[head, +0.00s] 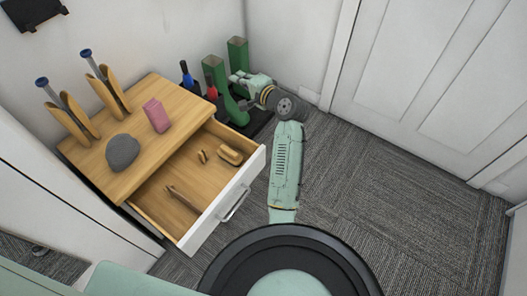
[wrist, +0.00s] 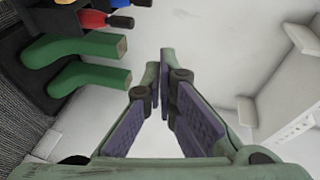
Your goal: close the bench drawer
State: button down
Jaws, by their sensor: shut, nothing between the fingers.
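The wooden bench (head: 92,163) stands against the left wall in the head view. Its drawer (head: 160,213) is pulled well out, and its white front (head: 251,179) with a grey bar handle (head: 236,205) faces the lower right. Inside lie a tan brush-like block (head: 230,153), a small brown piece (head: 202,157) and a thin brown stick (head: 183,198). My gripper (wrist: 160,60) is shut and empty in the wrist view. In the head view it is beyond the drawer, by the green boots, apart from the handle; its fingertips are hard to make out there.
Carpet (head: 390,200) is clear at right, before a white door (head: 430,75).

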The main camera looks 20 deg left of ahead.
jog(key=s+d+f+m+g, duration=0.2)
jog(key=d+f+m, duration=0.2)
jog(key=d+f, duration=0.5)
jog(key=m+y+p, duration=0.2)
jog(key=m+y, duration=0.3)
jog(key=m, duration=0.7)
send_near(254, 162)
jog(key=shift+g, duration=0.4)
jog(key=b+x, duration=0.1)
jog(key=x, duration=0.1)
jog(key=b+x, duration=0.1)
jog(key=x, duration=0.2)
jog(key=shift+a+r, duration=0.15)
jog(key=shift+r, duration=0.1)
jog(key=shift+x, duration=0.85)
jog(key=shift+w+r, duration=0.1)
jog(key=shift+w, duration=0.05)
